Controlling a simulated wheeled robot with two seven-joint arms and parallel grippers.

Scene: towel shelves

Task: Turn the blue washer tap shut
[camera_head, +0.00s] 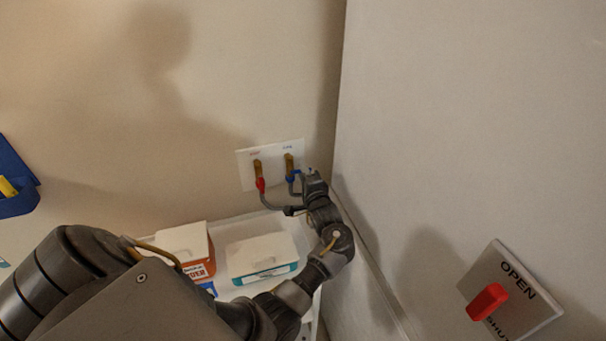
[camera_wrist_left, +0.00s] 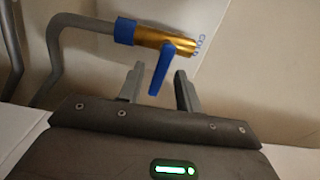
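The blue washer tap has a blue lever (camera_wrist_left: 164,70) on a brass valve body (camera_wrist_left: 165,39), with a blue collar and a grey hose. In the head view the blue tap (camera_head: 290,177) is on the right of a white wall plate (camera_head: 246,172). My left gripper (camera_wrist_left: 158,82) is open, with the lever's end between its two fingers. I cannot tell whether either finger touches it. In the head view my left gripper (camera_head: 312,176) is just right of the blue tap. My right gripper is not in view.
A red tap (camera_head: 260,183) sits left of the blue one, with its own hose. Boxes, one orange and white (camera_head: 196,252) and one teal and white (camera_head: 262,258), stand below. A large grey panel (camera_head: 470,120) is close on the right, near a red OPEN/SHUT lever (camera_head: 487,301).

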